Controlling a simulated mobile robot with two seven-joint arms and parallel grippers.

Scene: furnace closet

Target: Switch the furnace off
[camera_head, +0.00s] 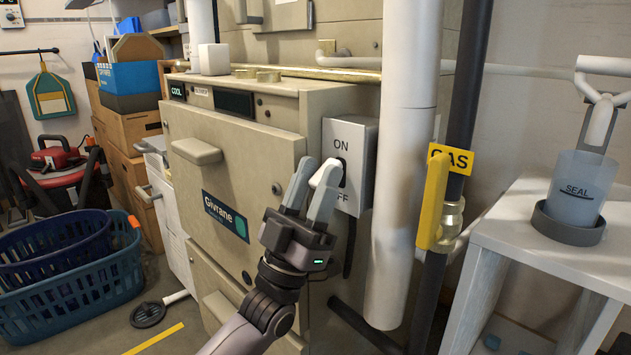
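The furnace (245,144) is a beige cabinet with a Givrane label. On its right side is a grey switch box (356,135) marked ON above and OFF below. The O of OFF is hidden. My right gripper is not in view.
A white pipe (405,160) stands just right of the switch box. Beyond it is a yellow gas valve handle (432,202). A white table (540,232) holds a blue SEAL container (580,180). Blue baskets (75,290) and cardboard boxes (130,126) are at left.

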